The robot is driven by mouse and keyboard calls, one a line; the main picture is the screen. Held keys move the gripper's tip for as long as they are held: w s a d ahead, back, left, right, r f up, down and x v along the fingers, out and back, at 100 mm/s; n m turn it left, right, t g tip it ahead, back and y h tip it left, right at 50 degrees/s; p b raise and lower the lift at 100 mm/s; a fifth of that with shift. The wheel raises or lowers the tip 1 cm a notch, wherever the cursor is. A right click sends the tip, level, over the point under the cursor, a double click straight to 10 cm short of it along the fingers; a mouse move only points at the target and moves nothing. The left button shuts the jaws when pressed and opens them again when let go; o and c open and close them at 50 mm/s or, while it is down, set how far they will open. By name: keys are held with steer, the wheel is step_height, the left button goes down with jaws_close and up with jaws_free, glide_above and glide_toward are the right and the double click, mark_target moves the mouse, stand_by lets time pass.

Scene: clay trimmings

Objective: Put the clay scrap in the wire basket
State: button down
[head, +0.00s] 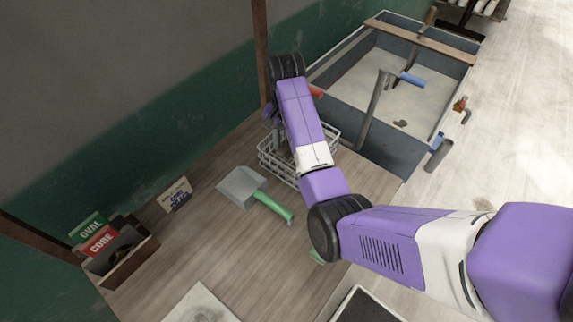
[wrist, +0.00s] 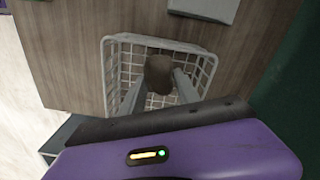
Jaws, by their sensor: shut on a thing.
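The clay scrap (wrist: 158,73) is a brown, rounded lump, seen in the wrist view between the two grey fingers of my gripper (wrist: 158,84). The gripper is shut on it. The white wire basket (wrist: 209,66) lies behind and around the scrap in that view, so the scrap is over or inside the basket opening; its exact height is unclear. In the head view the basket (head: 277,167) stands on the wooden table, partly covered by my purple arm. The gripper and scrap are hidden there.
A grey dustpan (head: 240,186) with a green handle (head: 273,206) lies beside the basket. A wooden box with OVAL (head: 86,227) and CORE (head: 98,242) cards stands at the left. A large sink (head: 345,131) is beyond the table. The table's middle (head: 220,240) is bare.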

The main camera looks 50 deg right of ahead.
mark_target(287, 146)
steer(key=shift+f+p, duration=0.45)
steer(key=shift+f, duration=3.55)
steer(key=shift+f, duration=0.1)
steer(key=c, duration=0.9)
jaws_free()
step_height(287, 146, up, 11)
steer(key=shift+r, duration=0.2)
steer(key=shift+r+p, duration=0.45)
steer(key=shift+p, duration=0.15)
steer(key=shift+s, duration=0.1)
